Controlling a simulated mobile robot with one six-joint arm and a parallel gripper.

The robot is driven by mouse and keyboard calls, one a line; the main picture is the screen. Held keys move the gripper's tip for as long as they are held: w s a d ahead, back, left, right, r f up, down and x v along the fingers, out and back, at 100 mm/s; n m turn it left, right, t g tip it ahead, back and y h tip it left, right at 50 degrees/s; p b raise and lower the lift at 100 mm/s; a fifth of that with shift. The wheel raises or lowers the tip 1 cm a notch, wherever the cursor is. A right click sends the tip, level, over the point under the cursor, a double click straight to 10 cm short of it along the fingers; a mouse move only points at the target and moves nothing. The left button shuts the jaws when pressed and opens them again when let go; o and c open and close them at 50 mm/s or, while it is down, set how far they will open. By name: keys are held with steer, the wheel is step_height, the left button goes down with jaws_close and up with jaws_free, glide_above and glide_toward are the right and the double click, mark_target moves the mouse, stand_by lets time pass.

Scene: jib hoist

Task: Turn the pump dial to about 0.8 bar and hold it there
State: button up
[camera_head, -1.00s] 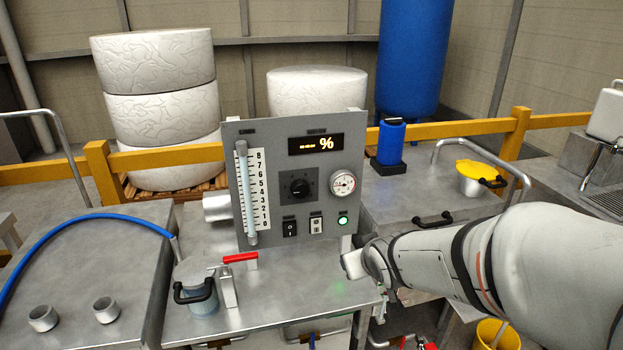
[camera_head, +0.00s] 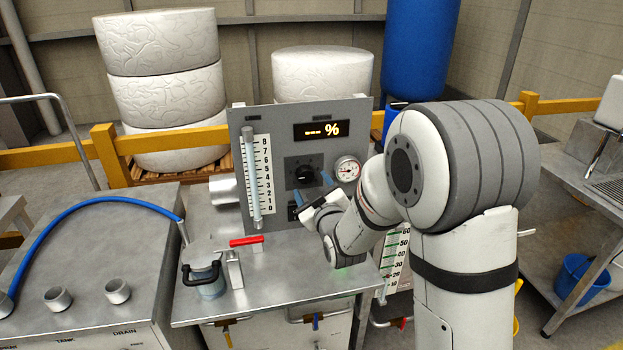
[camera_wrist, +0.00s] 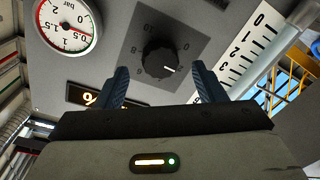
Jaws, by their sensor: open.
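The pump dial is a black round knob (camera_head: 304,174) on a dark square plate on the grey control panel. In the wrist view the knob (camera_wrist: 160,58) has a white pointer mark toward the lower right. My gripper (camera_head: 312,188) is in front of the panel, at the dial. In the wrist view my gripper (camera_wrist: 160,68) is open, one blue finger on each side of the knob, with visible gaps; I cannot tell its distance from the panel. A round bar gauge (camera_head: 347,169) is right of the dial. It also shows in the wrist view (camera_wrist: 68,25); its exact reading is unclear.
A display (camera_head: 321,130) is above the dial, and a scaled level tube (camera_head: 252,178) is left of it. A red-handled lever (camera_head: 246,241) and a lidded pot (camera_head: 205,275) stand on the steel bench. My arm hides the panel's lower right.

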mark_target(308, 179)
steer(key=shift+p+x, duration=0.3)
steer(key=shift+x, duration=1.35)
steer(key=c, duration=0.9)
steer(key=shift+d, duration=0.2)
steer(key=shift+c, duration=0.3)
steer(key=shift+a, duration=0.15)
steer(key=shift+f+b, duration=0.1)
steer(key=shift+b, duration=0.5)
